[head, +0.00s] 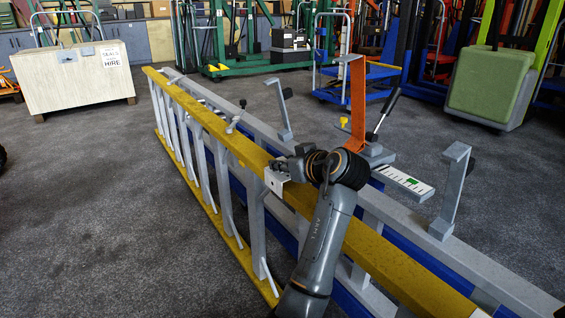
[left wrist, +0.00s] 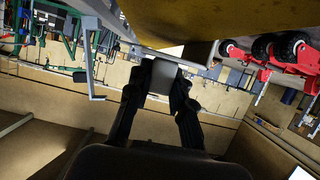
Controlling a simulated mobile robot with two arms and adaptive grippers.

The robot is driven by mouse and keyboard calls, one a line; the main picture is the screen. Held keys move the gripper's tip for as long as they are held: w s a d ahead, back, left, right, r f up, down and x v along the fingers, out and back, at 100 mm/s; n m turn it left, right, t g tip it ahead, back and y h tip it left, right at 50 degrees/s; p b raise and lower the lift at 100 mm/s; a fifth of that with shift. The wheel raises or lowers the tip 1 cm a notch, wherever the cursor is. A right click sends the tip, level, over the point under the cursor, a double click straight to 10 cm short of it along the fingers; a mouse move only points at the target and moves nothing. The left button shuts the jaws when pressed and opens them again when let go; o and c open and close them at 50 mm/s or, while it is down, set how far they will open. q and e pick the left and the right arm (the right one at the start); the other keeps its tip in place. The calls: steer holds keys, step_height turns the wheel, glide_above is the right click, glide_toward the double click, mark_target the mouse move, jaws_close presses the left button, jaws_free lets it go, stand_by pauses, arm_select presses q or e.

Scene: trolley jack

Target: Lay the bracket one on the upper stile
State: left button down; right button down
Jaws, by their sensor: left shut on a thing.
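A ladder lies on its side with a long yellow upper stile (head: 375,250) on top; the stile's yellow face (left wrist: 190,18) also fills the top of the left wrist view. My left gripper (head: 284,168) is at the near edge of this stile, about mid-length. It is shut on a small pale grey bracket (head: 275,181). The bracket sits against the stile's near side; I cannot tell whether it rests on it. In the left wrist view the bracket (left wrist: 160,75) shows between the fingers of my left gripper (left wrist: 160,88), close below the stile. My right gripper is out of view.
A grey stile (head: 400,212) runs behind the yellow one. Grey upright hooks (head: 452,190) and an orange upright (head: 357,105) rise beyond it. A small grey piece (head: 233,125) is at the stile farther back. Carpet is clear at left.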

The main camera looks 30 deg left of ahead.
arm_select(q)
steer(key=shift+s+d+f, duration=0.1)
steer(key=shift+s+f, duration=0.05)
steer(key=shift+f, duration=1.15)
steer(key=c, duration=1.1)
jaws_free()
steer(key=shift+r, duration=0.1)
step_height(320, 180, up, 13)
steer(key=shift+f, duration=0.15)
